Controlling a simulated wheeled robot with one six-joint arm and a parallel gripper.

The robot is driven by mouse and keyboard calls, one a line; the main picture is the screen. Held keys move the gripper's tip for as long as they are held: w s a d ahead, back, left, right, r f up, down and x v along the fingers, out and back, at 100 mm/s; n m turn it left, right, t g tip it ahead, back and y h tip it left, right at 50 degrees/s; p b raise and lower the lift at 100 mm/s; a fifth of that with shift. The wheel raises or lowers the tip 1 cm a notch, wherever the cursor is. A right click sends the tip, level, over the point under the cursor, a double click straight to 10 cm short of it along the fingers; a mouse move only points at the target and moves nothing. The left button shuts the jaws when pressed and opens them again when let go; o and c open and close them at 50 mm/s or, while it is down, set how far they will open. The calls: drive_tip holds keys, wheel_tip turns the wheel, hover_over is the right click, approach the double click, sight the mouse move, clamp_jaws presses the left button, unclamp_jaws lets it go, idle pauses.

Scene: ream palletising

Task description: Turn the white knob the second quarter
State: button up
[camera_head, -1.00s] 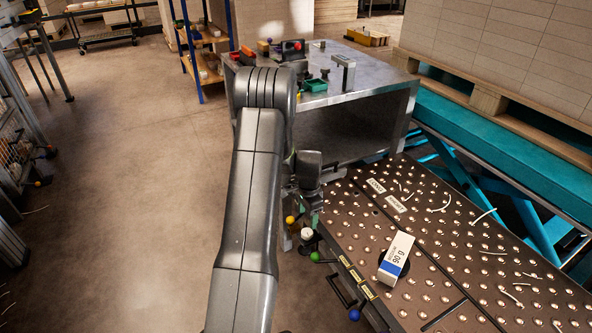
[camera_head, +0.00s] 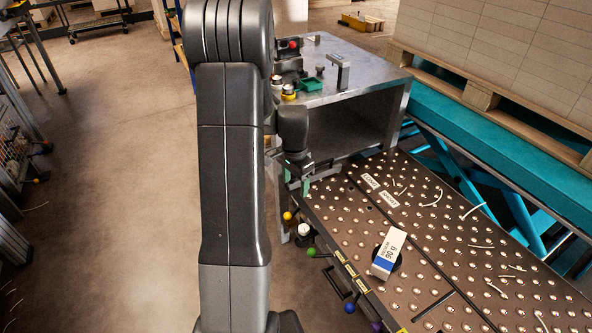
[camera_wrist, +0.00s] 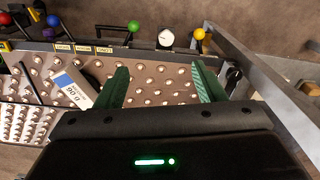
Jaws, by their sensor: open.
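The white knob (camera_head: 305,230) is on the near-left edge of the ball-top table, between a yellow ball-ended lever (camera_head: 288,216) and a green one (camera_head: 312,252). It also shows in the wrist view (camera_wrist: 166,38), at top centre, with small dark marks on its face that I cannot read. My gripper (camera_wrist: 163,84) is open, its two green fingers apart with nothing between them. In the wrist view the knob lies beyond the fingertips, not touched. In the head view my gripper (camera_head: 297,184) is above and behind the knob; my arm hides part of it.
A white and blue ream packet (camera_head: 389,253) lies on the ball-top table (camera_head: 440,235) among loose pale strips. A grey metal bench (camera_head: 370,90) with small items stands behind. A blue ball-ended lever (camera_head: 349,308) is nearer. Open floor is at left.

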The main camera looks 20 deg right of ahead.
drive_tip(key=shift+s+a+r+n+p, duration=0.1)
drive_tip(key=shift+s+a+r+p, duration=0.1)
drive_tip(key=shift+r, duration=0.35)
drive_tip(key=shift+s+a+r+n+p, duration=0.1)
drive_tip(key=shift+s+a+r, duration=0.15)
drive_tip(key=shift+r, duration=0.25)
drive_tip(key=shift+s+a+r+n+p, duration=0.1)
drive_tip(key=shift+s+a+r+p, duration=0.1)
drive_tip(key=shift+r, duration=0.35)
